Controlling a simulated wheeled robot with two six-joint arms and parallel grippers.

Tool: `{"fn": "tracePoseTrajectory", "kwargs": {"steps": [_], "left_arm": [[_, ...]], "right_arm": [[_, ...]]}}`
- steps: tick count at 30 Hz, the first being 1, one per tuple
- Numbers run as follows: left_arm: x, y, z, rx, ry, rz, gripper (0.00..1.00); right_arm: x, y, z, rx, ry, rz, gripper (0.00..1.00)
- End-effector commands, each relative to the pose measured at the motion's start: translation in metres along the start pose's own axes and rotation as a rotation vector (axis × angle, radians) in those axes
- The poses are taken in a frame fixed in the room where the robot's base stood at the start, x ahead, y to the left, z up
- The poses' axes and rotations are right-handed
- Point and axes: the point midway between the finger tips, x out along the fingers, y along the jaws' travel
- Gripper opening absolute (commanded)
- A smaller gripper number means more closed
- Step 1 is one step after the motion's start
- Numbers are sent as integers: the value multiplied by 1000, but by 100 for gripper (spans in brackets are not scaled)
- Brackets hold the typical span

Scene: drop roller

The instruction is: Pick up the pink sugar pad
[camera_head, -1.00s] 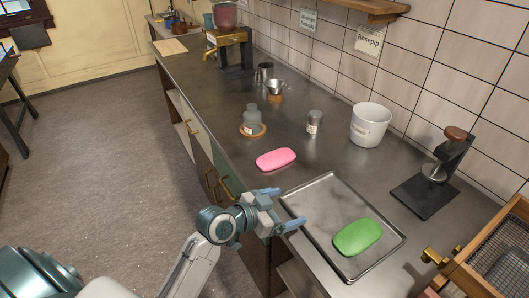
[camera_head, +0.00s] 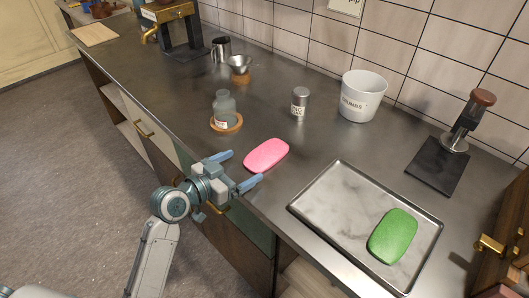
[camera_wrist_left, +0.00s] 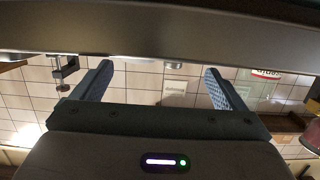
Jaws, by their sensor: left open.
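The pink sugar pad (camera_head: 266,154) lies flat on the dark metal counter, close to its front edge, in the head view. My left gripper (camera_head: 239,168) is open and empty at the counter's edge, its two blue fingers pointing toward the pad from the near side. In the left wrist view the spread fingers (camera_wrist_left: 157,82) frame the tiled wall and a dark counter edge, and the pad does not show. My right gripper is in neither view.
A metal tray (camera_head: 322,235) holding a green pad (camera_head: 393,236) lies to the right. Behind stand a glass bottle (camera_head: 224,108) on a round wooden coaster, a metal shaker (camera_head: 299,103), a white bucket (camera_head: 361,96) and a black press stand (camera_head: 440,160). Bare counter surrounds the pink pad.

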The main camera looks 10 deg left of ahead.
Motion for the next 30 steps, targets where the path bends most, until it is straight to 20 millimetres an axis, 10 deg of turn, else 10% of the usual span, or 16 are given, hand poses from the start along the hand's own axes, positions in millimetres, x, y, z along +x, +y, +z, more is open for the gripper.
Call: {"fn": "tracePoseTrajectory", "kwargs": {"steps": [19, 30], "left_arm": [[70, 6, -6, -2, -1, 1, 93], [76, 6, -3, 1, -2, 0, 85]], "right_arm": [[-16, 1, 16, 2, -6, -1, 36], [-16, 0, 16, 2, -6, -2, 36]]}}
